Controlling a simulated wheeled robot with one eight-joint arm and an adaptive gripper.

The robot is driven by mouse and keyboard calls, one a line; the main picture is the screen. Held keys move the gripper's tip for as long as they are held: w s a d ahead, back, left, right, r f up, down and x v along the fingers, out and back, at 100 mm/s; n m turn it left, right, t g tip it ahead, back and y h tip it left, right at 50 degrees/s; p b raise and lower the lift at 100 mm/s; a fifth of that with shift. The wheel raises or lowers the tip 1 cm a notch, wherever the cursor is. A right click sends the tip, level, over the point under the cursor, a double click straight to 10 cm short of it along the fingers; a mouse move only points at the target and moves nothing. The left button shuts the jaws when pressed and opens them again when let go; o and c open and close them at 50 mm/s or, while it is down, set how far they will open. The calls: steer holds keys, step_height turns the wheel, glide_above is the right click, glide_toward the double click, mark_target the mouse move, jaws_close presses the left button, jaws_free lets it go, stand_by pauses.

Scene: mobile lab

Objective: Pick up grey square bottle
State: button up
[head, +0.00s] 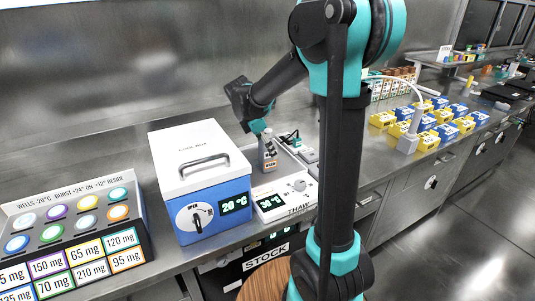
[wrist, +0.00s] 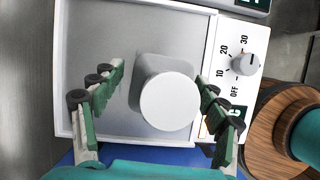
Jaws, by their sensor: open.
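The grey square bottle (head: 268,152) stands upright on the grey plate of the THAW unit (head: 299,186). It has an orange label on its front. In the wrist view I look down on the bottle (wrist: 151,73) and its round pale cap. My gripper (head: 264,130) is above the bottle, pointing down at its top. In the wrist view my gripper (wrist: 162,85) is open, with one green-padded finger on each side of the bottle and a visible gap to each. The gripper's far finger is hard to see in the head view.
A white-lidded cool box (head: 190,155) stands just left of the THAW unit, and a rack of colored caps (head: 70,225) is further left. The THAW dial (wrist: 244,65) is beside the plate. Yellow and blue boxes (head: 428,142) are at the right.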

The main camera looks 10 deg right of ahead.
steer(key=c, duration=1.6)
steer(key=shift+o, duration=0.2)
